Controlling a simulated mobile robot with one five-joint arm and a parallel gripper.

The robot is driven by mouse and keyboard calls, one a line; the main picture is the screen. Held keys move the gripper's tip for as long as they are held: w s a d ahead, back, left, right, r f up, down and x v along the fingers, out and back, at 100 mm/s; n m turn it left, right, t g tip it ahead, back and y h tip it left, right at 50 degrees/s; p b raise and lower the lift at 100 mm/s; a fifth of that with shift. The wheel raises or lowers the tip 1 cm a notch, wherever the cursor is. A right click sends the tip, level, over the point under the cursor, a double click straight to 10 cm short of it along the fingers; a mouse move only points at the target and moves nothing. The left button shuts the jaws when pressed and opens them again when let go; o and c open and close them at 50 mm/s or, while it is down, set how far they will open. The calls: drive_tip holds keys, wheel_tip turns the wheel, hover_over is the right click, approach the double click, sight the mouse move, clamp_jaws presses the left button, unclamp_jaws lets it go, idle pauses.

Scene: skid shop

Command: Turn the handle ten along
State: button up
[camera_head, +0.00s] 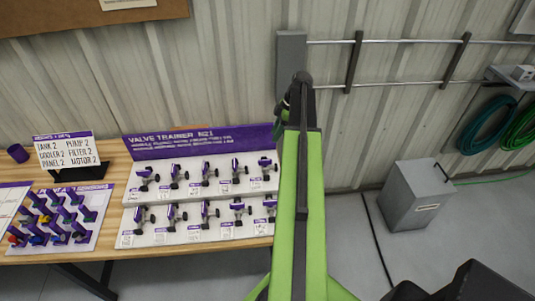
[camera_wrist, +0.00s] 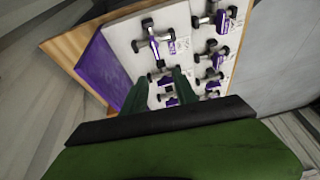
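The valve trainer (camera_head: 160,240) is a white board with a purple header on the wooden bench, and it also shows in the wrist view (camera_wrist: 120,35). It carries two rows of several small purple and metal valves with dark handles. The rightmost upper valve (camera_head: 266,166) and the rightmost lower valve (camera_head: 270,207) are nearest my arm; the tags below them are too small to read. My gripper shows in the wrist view (camera_wrist: 163,88) with its two dark green fingers apart, a valve part visible between and beyond them. Contact cannot be told. Nothing is seen held.
A ribbed wall with a grey box (camera_head: 291,62) and pipes rises behind. A grey floor box (camera_head: 416,197) stands at right.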

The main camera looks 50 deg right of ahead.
sight(266, 160)
drive_tip(key=shift+n, duration=0.3)
drive_tip(key=b+x, duration=0.5)
drive_tip(key=d+b+x, duration=0.1)
drive_tip(key=b+x, duration=0.4)
drive_tip(key=b, duration=0.1)
drive_tip(key=s+d+f+b+x, duration=0.1)
drive_tip(key=b+x, duration=0.4)
drive_tip(key=x, duration=0.1)
drive_tip(key=shift+a, duration=0.1)
drive_tip(key=shift+r, duration=0.1)
drive_tip(key=shift+c, duration=0.4)
clamp_jaws()
